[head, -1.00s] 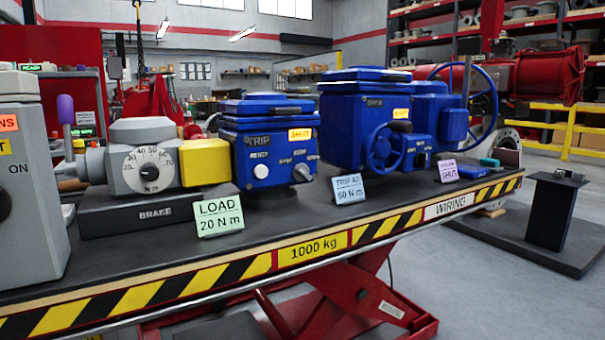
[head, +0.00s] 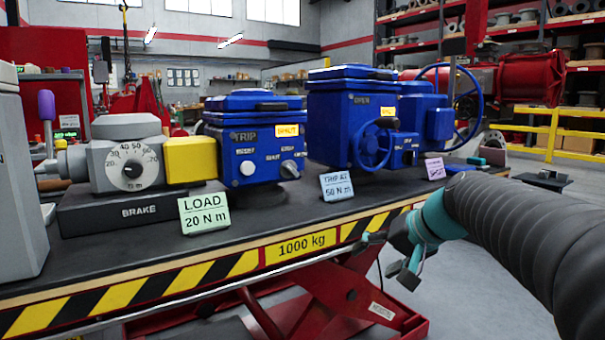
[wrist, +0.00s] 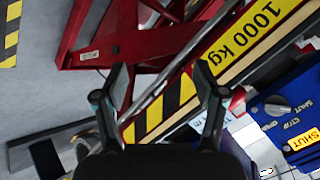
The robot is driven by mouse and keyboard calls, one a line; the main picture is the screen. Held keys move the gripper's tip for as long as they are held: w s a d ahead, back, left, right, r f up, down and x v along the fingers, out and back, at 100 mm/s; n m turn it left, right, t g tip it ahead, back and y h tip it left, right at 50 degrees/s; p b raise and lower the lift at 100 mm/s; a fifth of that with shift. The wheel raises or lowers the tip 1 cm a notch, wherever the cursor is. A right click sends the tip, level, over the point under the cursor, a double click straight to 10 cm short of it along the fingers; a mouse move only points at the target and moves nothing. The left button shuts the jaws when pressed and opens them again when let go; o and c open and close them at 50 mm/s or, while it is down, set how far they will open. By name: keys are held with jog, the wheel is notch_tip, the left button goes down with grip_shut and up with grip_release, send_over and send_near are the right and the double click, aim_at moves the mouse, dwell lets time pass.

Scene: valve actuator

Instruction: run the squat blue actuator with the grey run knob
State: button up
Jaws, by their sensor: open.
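The squat blue actuator (head: 253,140) stands on the bench beside the yellow block of the brake. Its front shows TRIP, a lit yellow SHUT sign (head: 287,130), a whitish knob (head: 247,167) at left and a grey knob (head: 289,170) at right. In the wrist view the actuator (wrist: 290,125) shows at the right edge, with a grey knob (wrist: 278,105) among small labels and the SHUT sign. My gripper (head: 390,258) is open and empty, in front of the bench's striped edge, right of and below the actuator. Its spread fingers (wrist: 161,75) touch nothing I can see.
A green LOAD 20 N m card (head: 204,210) and a blue TRIP AT 50 N m card (head: 336,186) stand near the bench's front edge. A taller blue actuator (head: 335,125) with handwheels stands to the right. The grey brake (head: 128,165) is at left. The space before the bench is open.

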jog(key=w+a+r+n+t+y, duration=0.1)
jog(key=w+a+r+t+y, duration=0.15)
jog(key=w+r, duration=0.55)
jog(key=n+y, duration=0.2)
jog(key=y, duration=0.1)
send_near(294, 169)
jog(key=p+x, duration=0.1)
jog(key=x, duration=0.7)
jog(key=shift+w+a+f, duration=0.15)
jog(key=shift+w+a, duration=0.05)
jog(key=shift+a, duration=0.05)
jog(key=c, duration=1.1)
